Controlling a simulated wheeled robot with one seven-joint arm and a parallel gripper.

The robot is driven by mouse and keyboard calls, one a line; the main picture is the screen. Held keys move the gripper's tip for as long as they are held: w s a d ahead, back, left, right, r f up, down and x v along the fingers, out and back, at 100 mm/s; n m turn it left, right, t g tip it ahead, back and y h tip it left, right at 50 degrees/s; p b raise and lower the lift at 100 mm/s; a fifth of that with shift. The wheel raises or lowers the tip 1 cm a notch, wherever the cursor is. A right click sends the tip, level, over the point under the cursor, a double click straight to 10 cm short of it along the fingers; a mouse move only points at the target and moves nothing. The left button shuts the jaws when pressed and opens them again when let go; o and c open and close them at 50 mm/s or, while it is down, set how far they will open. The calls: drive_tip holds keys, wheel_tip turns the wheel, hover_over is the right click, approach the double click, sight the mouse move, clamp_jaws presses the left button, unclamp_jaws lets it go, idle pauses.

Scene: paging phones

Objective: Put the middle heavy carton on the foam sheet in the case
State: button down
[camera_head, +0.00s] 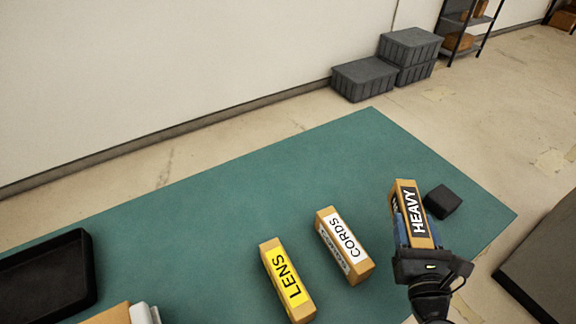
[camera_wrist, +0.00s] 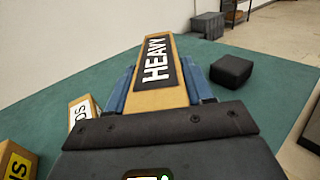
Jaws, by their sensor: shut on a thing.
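The heavy carton (camera_head: 406,188) is a tan box with a black HEAVY label, at the right of the green table. My gripper (camera_head: 416,232) is shut on it, with blue fingers on its two sides. The wrist view also shows the heavy carton (camera_wrist: 157,60) between the fingers of my gripper (camera_wrist: 160,92). Whether its underside touches the table is hard to tell. Only one carton marked HEAVY shows. No foam sheet can be made out. A black open tray or case (camera_head: 45,278) lies at the left edge, partly cut off.
The CORDS carton (camera_head: 343,245) and yellow-labelled LENS carton (camera_head: 287,280) stand left of my gripper. A small black block (camera_head: 442,201) sits close right of the heavy carton. A tan and white object (camera_head: 125,314) is cut off at the bottom. The table's back middle is clear.

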drive_tip(key=shift+r, duration=0.1)
drive_tip(key=a+r+n+y, duration=0.2)
drive_tip(key=a+n+y, duration=0.3)
drive_tip(key=a, duration=1)
drive_tip(key=n+g+y+b, duration=0.2)
drive_tip(key=g+y+b, duration=0.1)
drive_tip(key=y, duration=0.3)
hover_over(215, 267)
wheel_tip(215, 267, down, 6)
drive_tip(key=shift+r, duration=0.25)
drive_tip(key=shift+f+b, duration=1.2)
drive_tip(key=shift+f, duration=0.75)
drive_tip(key=shift+f, duration=0.15)
drive_tip(key=shift+c, duration=2.2)
unclamp_jaws()
drive_tip(key=shift+f, duration=0.1)
